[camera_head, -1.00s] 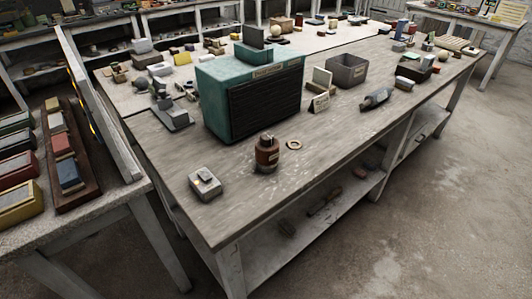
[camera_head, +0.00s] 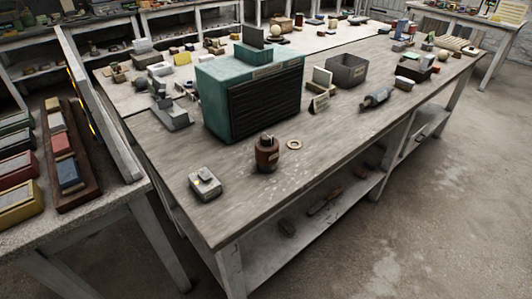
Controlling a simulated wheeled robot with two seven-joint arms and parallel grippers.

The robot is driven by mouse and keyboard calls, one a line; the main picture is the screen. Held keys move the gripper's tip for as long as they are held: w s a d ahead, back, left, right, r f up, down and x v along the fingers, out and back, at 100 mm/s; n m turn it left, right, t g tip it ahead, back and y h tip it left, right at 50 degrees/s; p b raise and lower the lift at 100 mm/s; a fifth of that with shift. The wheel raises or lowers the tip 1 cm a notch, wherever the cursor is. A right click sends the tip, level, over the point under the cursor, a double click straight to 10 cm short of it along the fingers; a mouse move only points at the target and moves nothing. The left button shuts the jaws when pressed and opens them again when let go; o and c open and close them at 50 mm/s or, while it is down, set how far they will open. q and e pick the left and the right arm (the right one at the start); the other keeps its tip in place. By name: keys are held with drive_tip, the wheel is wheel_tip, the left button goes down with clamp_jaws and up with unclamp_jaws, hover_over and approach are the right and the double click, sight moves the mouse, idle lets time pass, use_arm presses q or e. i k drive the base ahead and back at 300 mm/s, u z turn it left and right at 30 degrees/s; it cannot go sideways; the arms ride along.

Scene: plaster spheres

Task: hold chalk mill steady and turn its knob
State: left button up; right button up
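The likely chalk mill is a small brown, rounded vessel (camera_head: 267,155) with a pale label and a dark knob (camera_head: 266,138) on top. It stands upright near the front edge of the grey wooden table (camera_head: 235,205). Nothing touches it. Neither of my grippers shows in the head view.
A teal cabinet with a dark slatted front (camera_head: 250,95) stands behind the vessel. A pale ring (camera_head: 294,145) lies right of it, a small grey box (camera_head: 205,184) to its left. A dark cylindrical tool (camera_head: 375,98) and grey bin (camera_head: 347,70) are farther right. The table's front right is mostly clear.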

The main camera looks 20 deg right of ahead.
sight(267, 139)
drive_tip(key=z, duration=2.45)
drive_tip(key=i, duration=1.45)
drive_tip(key=u, duration=3.05)
drive_tip(key=k, duration=0.45)
drive_tip(key=u, duration=0.65)
drive_tip(key=i, duration=0.45)
drive_tip(key=z, duration=0.05)
